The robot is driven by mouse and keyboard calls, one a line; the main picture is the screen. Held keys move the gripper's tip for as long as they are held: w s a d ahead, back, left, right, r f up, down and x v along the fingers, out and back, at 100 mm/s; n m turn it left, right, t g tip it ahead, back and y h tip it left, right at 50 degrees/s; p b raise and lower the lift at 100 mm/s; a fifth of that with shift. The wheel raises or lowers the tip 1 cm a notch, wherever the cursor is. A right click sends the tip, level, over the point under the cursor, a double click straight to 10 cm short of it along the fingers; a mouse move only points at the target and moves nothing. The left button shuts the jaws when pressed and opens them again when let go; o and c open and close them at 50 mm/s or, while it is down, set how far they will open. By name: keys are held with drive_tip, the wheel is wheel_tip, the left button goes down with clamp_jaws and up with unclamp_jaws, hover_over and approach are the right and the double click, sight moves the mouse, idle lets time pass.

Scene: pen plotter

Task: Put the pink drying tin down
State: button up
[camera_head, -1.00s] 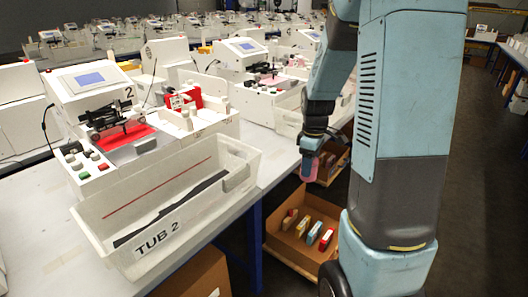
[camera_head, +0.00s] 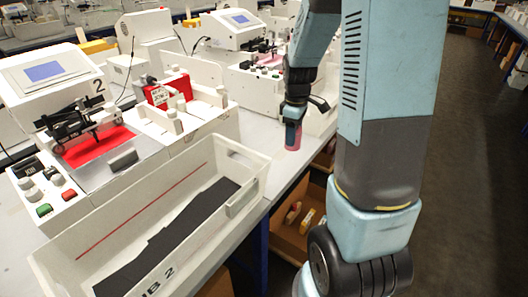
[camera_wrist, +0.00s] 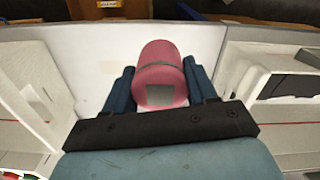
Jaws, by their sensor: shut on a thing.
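The pink drying tin (camera_head: 292,137) is a small pink cylinder with a grey patch. It also shows in the wrist view (camera_wrist: 162,62). My gripper (camera_head: 293,117) is shut on it, with one dark finger on each side in the wrist view. The tin hangs upright or nearly so over the white bench top (camera_head: 262,137), right of the plotters. I cannot tell whether its base touches the bench.
A white tub marked 2 (camera_head: 252,168) stands at the bench's front, left of the tin. Plotter 2 (camera_head: 110,155) is behind it, and another plotter (camera_head: 262,85) is near my gripper. A cardboard box (camera_head: 288,238) sits below the bench edge.

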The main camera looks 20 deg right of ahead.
drive_tip(key=w+a+f, duration=0.7)
drive_tip(key=a+f, duration=0.1)
drive_tip(key=shift+w+a+f, duration=0.15)
drive_tip(key=shift+w+f, duration=0.15)
drive_tip(key=shift+w, duration=0.05)
wheel_tip(320, 180, down, 4)
drive_tip(key=shift+w+a+r, duration=0.1)
drive_tip(key=shift+r, duration=0.15)
drive_tip(key=o, duration=1.1)
